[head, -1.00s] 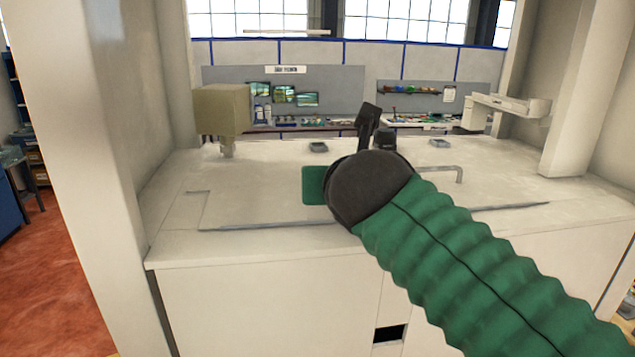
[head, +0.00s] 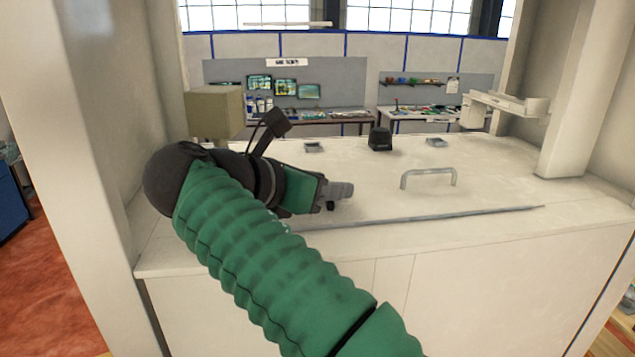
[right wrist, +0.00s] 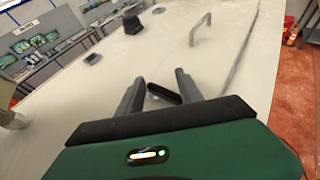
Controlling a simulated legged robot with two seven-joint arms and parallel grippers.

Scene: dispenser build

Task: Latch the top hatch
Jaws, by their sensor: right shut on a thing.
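The top hatch (head: 390,200) is a pale flat panel, lying flat in the top of a white cabinet. Its bent metal handle (head: 428,180) stands upright and also shows in the right wrist view (right wrist: 200,29). My right gripper (head: 345,190) is low over the left part of the hatch, pointing right, left of the handle and apart from it. It is shut on a small dark piece (right wrist: 163,93), seen between the fingers in the right wrist view. My arm hides the hatch's left edge. I cannot tell whether the piece is fixed to the hatch. My left gripper is not in view.
A black block (head: 380,139) and two small grey fittings (head: 313,147) (head: 436,142) sit behind the hatch. A beige box (head: 214,112) stands at the back left. White posts (head: 590,90) flank the cabinet top. The surface right of the handle is clear.

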